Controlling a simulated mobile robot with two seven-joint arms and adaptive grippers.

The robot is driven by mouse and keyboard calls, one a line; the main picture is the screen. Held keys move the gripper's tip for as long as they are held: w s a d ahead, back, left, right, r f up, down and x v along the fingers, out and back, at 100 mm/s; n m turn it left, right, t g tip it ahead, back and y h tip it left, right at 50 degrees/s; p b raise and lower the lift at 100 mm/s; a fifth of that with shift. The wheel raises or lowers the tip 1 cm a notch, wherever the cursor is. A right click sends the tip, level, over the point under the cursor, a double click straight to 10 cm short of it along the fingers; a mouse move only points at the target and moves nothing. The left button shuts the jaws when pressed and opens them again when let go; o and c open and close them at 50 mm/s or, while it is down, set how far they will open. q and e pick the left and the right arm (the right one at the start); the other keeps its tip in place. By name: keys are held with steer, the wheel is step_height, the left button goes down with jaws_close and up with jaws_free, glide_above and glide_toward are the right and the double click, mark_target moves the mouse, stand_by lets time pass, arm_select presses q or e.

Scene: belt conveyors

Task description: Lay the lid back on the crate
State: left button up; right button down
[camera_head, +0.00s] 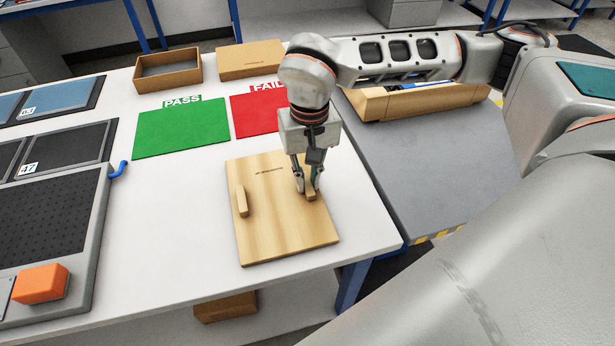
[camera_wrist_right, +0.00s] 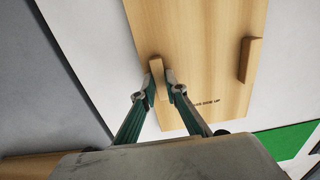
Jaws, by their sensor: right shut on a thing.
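The lid (camera_head: 270,220) is a pale wooden board with two wooden grip blocks, and it appears to lie flat on the white table. My right gripper (camera_head: 306,190) points down at the lid's right side and is shut on the right-hand block. In the wrist view, my right gripper (camera_wrist_right: 160,92) has its two fingers on either side of that block, and the lid (camera_wrist_right: 195,45) spreads beyond it. The wooden crate (camera_head: 420,104) stands on the grey conveyor to the right. My right arm hides part of it, with something blue showing inside. My left gripper is not in view.
A green PASS mat (camera_head: 182,128) and a red FAIL mat (camera_head: 256,115) lie behind the lid. An open cardboard box (camera_head: 168,72) and a closed one (camera_head: 250,60) stand at the back. An orange block (camera_head: 40,284) is at left. The grey conveyor (camera_head: 430,175) is clear in front of the crate.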

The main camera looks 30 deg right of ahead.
steer(key=shift+f, duration=0.15)
steer(key=c, duration=2)
jaws_free()
steer(key=shift+c, duration=0.2)
